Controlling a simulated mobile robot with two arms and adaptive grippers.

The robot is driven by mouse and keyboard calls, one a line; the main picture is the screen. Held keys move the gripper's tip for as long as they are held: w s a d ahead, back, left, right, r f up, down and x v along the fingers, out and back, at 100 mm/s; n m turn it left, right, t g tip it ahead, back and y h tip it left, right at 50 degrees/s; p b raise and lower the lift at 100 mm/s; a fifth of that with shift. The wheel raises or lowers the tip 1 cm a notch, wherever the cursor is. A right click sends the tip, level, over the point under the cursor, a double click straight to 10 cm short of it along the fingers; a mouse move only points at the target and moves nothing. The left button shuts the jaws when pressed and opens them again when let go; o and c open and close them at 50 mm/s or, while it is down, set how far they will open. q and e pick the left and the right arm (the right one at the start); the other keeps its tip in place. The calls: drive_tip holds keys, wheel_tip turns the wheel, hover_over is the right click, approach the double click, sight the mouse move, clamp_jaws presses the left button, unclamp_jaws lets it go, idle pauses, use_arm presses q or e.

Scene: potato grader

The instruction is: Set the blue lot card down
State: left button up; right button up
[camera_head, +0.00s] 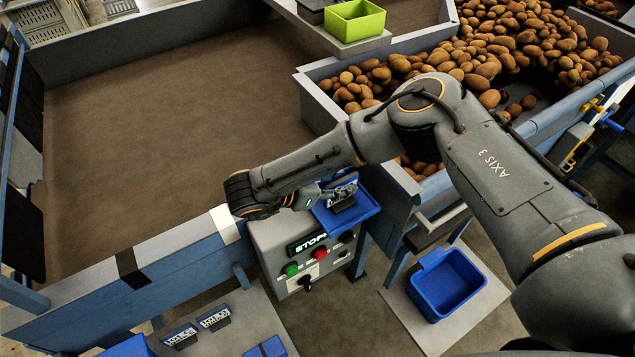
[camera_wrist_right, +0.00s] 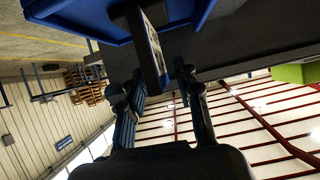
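The blue lot card (camera_head: 342,186) stands tilted at the blue tray (camera_head: 362,214) beside the control box. In the right wrist view the card (camera_wrist_right: 152,52) shows nearly edge-on, close under the tray (camera_wrist_right: 70,12). My right gripper (camera_head: 325,193) reaches it from the left in the head view. In the wrist view its fingers (camera_wrist_right: 160,88) are apart on either side of the card's near end, with a gap showing on the right side. The card's contact with the tray is hard to make out. My left gripper is not in view.
The control box (camera_head: 304,262) with a STOP display and buttons sits just below the gripper. Potatoes (camera_head: 480,60) fill the bin behind my arm. A blue bin (camera_head: 445,284) stands at lower right, a green bin (camera_head: 355,20) at the top. Cards (camera_head: 214,318) lie on the lower grey surface.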

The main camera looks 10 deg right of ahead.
drive_tip(key=b+v, duration=0.2)
drive_tip(key=v, duration=0.9)
